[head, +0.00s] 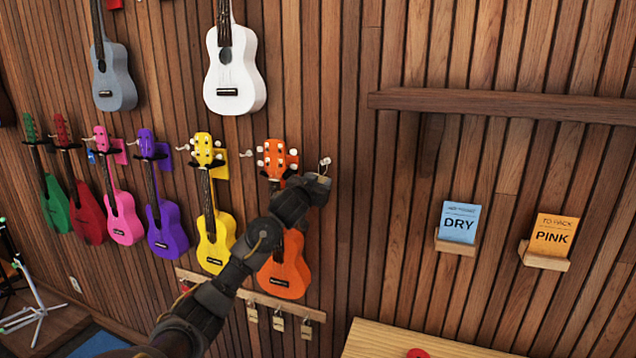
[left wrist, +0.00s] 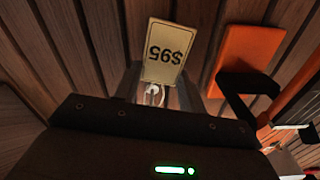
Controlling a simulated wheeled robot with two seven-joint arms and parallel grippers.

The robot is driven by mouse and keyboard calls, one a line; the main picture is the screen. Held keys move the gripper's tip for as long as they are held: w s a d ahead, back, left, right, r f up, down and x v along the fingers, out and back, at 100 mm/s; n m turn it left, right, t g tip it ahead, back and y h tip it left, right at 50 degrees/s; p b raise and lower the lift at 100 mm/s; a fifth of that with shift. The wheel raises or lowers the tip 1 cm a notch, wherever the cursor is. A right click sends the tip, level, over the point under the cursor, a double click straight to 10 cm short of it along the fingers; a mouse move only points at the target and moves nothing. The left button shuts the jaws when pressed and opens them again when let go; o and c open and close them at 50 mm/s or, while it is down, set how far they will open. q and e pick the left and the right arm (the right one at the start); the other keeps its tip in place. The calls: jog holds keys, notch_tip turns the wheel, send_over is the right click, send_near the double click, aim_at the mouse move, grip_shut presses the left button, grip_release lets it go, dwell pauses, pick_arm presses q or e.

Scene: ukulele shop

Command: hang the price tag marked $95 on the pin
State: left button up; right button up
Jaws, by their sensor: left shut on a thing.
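The cream price tag marked $95 (left wrist: 165,52) shows upside down in the left wrist view, between the fingers of my left gripper (left wrist: 155,92). A small whitish ring or hook shows at the tag's edge between the fingertips; I cannot tell whether it is the pin. In the head view my left gripper (head: 322,178) is at the wall, right of the orange ukulele (head: 286,272), and hides the tag. A pale pin (head: 325,162) sticks out just above the gripper. I cannot tell whether tag and pin touch. My right gripper is not in view.
A wooden rail (head: 228,294) with several hanging tags (head: 278,321) is below the ukuleles. The yellow ukulele (head: 213,235) hangs left of the orange one. Cards marked DRY (head: 459,222) and PINK (head: 553,237) and a shelf (head: 500,103) are at right. Bare wall lies between.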

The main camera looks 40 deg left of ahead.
pick_arm(q)
jog(key=o, duration=1.1)
jog(key=shift+s+d+f, duration=0.1)
jog(key=shift+s, duration=0.1)
jog(key=b+v, duration=0.1)
jog(key=v, duration=0.9)
jog(key=shift+s+b, duration=0.15)
jog(key=shift+b, duration=0.15)
